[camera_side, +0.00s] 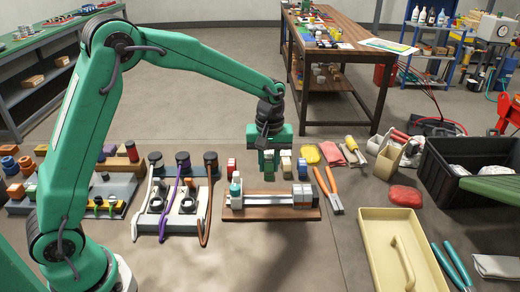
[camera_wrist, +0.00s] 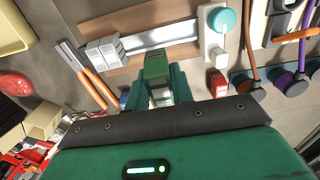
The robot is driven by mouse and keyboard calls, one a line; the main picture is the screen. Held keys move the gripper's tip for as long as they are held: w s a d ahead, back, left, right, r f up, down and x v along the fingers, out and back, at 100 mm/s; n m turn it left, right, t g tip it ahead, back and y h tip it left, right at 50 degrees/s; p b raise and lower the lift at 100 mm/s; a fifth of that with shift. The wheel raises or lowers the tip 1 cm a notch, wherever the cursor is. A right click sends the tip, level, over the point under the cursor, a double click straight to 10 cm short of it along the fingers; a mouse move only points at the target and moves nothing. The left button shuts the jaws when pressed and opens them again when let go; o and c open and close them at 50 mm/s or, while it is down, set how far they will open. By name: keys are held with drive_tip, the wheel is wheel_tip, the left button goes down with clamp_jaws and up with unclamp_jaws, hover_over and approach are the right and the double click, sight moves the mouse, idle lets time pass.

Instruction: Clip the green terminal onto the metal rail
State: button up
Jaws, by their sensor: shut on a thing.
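My gripper (camera_side: 269,150) hangs above and behind the wooden board, shut on the green terminal (camera_wrist: 156,66). In the wrist view, the green terminal sticks out between my fingertips (camera_wrist: 158,86). The metal rail (camera_side: 265,200) lies left to right on the board and also shows in the wrist view (camera_wrist: 160,35). The terminal appears apart from the rail, on its far side. Grey terminals (camera_side: 302,193) sit at the rail's right end and also show in the wrist view (camera_wrist: 103,51). The terminal's lower end is hard to make out in the side view.
A teal-topped white fitting (camera_side: 236,187) stands at the rail's left end. Red (camera_side: 231,167), white (camera_side: 286,165) and other small blocks stand behind the board. Orange pliers (camera_side: 329,190) lie to its right, and a cabled panel (camera_side: 174,205) to its left. The rail's middle is bare.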

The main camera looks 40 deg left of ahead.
drive_tip(key=shift+s+d+f, duration=0.2)
drive_tip(key=shift+d+f, duration=0.1)
drive_tip(key=shift+d, duration=0.25)
drive_tip(key=shift+s+d+f, duration=0.2)
drive_tip(key=shift+d+f, duration=0.05)
drive_tip(key=shift+d, duration=0.25)
drive_tip(key=shift+f, duration=0.2)
hover_over(271, 201)
drive_tip(key=shift+w+f, duration=0.1)
drive_tip(key=shift+f, duration=2.45)
drive_tip(key=shift+f, duration=1.1)
drive_tip(key=o, duration=1.1)
drive_tip(key=shift+c, duration=0.2)
